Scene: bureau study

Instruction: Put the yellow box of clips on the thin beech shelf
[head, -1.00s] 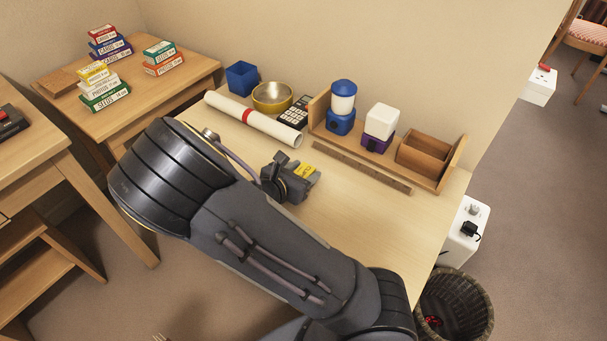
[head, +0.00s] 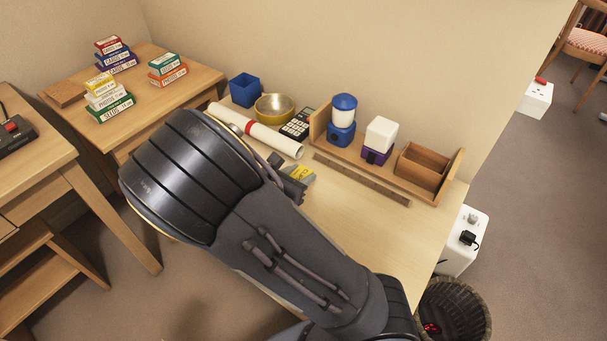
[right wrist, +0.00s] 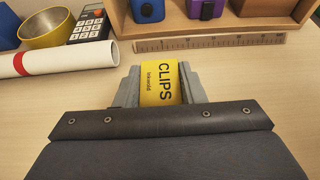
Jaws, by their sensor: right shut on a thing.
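The yellow box of clips (right wrist: 160,84) is between the fingers of my right gripper (right wrist: 160,78), with its "CLIPS" face toward the wrist camera. In the head view the box (head: 302,175) shows over the desk, partly hidden by my gripper and arm. I cannot tell its exact height above the desk. A thin light-wood shelf (head: 400,182) with upright ends stands along the back of the desk, beyond the box. My left gripper is out of view.
On the shelf are a blue-lidded jar (head: 343,118), a white-topped purple thing (head: 380,138) and a wooden box (head: 423,168). A ruler (head: 360,180) lies in front. A rolled paper (head: 265,132), bowl (head: 274,107) and calculator (head: 298,123) are left. The desk's right front is clear.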

